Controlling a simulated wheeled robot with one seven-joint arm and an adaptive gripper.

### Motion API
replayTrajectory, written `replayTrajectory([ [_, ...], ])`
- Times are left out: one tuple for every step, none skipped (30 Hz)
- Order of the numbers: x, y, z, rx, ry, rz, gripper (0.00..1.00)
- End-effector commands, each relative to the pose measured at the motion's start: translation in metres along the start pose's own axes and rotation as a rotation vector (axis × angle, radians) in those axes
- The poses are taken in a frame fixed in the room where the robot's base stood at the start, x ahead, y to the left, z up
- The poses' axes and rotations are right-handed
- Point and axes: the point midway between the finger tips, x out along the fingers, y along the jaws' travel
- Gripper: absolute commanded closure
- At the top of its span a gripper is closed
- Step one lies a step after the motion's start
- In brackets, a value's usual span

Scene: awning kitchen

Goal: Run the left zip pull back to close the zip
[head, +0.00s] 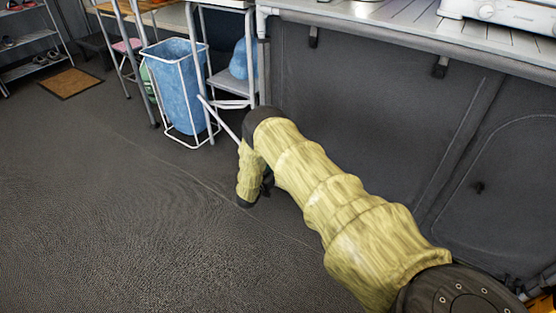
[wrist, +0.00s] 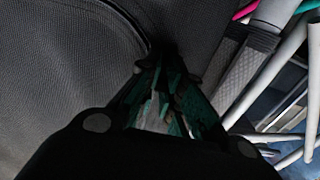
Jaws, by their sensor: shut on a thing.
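The dark grey fabric front (head: 370,120) hangs under the counter in the head view. It fills the left of the wrist view (wrist: 60,80), where a curved zip line (wrist: 128,18) runs down to my fingertips. My gripper (wrist: 168,68) is low by the left part of the front, its fingers shut on the left zip pull. The pull itself is hidden between the dark fingertips. In the head view only a small dark part of my gripper (head: 267,184) shows; my yellow-sleeved arm hides the rest. Another small dark pull (head: 478,187) shows on the right panel.
A blue bin (head: 180,85) stands farther left. The counter (head: 400,35) overhangs the front. The floor at left is clear.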

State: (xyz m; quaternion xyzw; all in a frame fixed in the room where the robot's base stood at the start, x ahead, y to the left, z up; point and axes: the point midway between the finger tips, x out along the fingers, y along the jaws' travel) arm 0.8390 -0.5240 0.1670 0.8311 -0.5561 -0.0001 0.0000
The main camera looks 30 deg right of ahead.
Motion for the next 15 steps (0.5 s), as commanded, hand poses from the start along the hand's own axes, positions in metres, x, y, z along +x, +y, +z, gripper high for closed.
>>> replayTrajectory([
  [-0.003, -0.001, 0.020, -0.001, -0.003, -0.002, 1.00],
  [-0.003, -0.001, 0.026, -0.001, -0.003, -0.002, 1.00],
  [-0.003, -0.001, 0.032, -0.001, -0.003, -0.002, 1.00],
  [-0.003, -0.001, 0.037, -0.001, -0.003, -0.002, 1.00],
  [-0.003, -0.001, 0.042, -0.001, -0.003, -0.002, 1.00],
  [-0.003, -0.001, 0.047, -0.001, -0.003, -0.002, 1.00],
  [-0.003, -0.001, 0.051, -0.001, -0.003, -0.002, 1.00],
  [-0.003, -0.001, 0.054, -0.001, -0.003, -0.002, 1.00],
  [-0.003, -0.001, 0.058, -0.001, -0.003, -0.003, 1.00],
  [-0.003, -0.001, 0.060, -0.001, -0.003, -0.003, 1.00],
  [-0.003, -0.001, 0.062, 0.000, -0.003, -0.003, 1.00],
  [-0.003, -0.001, 0.065, 0.000, -0.003, -0.003, 1.00],
  [-0.003, -0.001, 0.066, 0.000, -0.003, -0.003, 1.00],
  [-0.003, -0.001, 0.067, 0.000, -0.003, -0.003, 1.00],
  [-0.003, -0.001, 0.069, -0.001, -0.003, -0.003, 1.00],
])
